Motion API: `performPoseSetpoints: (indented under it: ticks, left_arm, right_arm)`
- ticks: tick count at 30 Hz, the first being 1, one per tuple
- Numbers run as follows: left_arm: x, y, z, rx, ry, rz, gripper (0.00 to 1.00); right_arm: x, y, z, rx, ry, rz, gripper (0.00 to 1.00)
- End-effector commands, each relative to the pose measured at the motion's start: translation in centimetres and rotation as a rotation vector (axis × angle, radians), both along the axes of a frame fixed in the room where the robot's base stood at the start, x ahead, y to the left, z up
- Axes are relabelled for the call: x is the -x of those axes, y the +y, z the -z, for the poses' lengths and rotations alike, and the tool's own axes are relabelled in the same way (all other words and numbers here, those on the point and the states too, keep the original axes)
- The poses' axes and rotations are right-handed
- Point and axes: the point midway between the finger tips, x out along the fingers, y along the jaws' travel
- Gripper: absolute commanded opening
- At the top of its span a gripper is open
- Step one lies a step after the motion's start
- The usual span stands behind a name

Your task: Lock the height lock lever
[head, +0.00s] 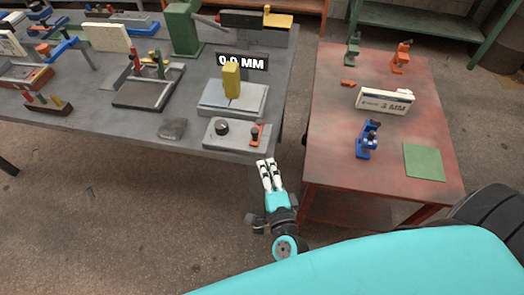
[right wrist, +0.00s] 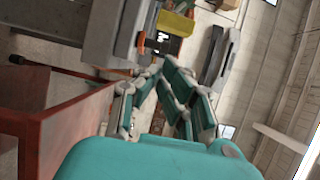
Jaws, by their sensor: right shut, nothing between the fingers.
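A small orange-red lever (head: 255,134) with a dark top stands upright on the right part of a grey base plate (head: 237,144) at the bench's front edge. I take it for the height lock lever. A black round knob (head: 222,128) sits left of it. Behind them a yellow block (head: 231,78) stands on a grey plate, under a display reading 0.0 MM (head: 242,63). My right gripper (head: 266,162) is shut and empty, just in front of the bench edge, apart from the lever. In the right wrist view its fingers (right wrist: 157,72) converge, and a small orange part (right wrist: 141,42) shows beyond them. My left gripper is out of view.
A red table (head: 320,165) stands to the right, with a blue tool (head: 368,140), a white 3 MM block (head: 385,101) and a green pad (head: 424,161). A grey stone-like lump (head: 172,128) lies left of the base plate. A floor gap separates bench and table.

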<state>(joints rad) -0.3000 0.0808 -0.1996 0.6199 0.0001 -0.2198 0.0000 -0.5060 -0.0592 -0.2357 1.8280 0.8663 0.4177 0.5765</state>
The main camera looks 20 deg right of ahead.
Motion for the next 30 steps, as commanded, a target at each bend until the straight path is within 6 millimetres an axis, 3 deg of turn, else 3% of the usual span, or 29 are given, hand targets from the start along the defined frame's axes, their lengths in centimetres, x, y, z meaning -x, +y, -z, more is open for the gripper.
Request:
performPoseSetpoints:
  ticks: [3,9,26,30]
  left_arm:
    - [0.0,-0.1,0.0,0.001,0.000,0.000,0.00]
    - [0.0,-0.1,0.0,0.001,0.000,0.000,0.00]
    - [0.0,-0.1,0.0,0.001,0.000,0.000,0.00]
    - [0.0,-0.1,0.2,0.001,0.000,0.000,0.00]
  right_arm:
    - [2.0,0.3,0.0,0.002,0.001,-0.001,0.00]
    - [3.4,0.5,-0.1,-0.001,-0.001,0.000,0.00]
    - [3.5,0.5,0.0,0.000,-0.001,0.000,0.00]
    - [3.5,1.1,2.1,0.056,0.039,-0.034,0.00]
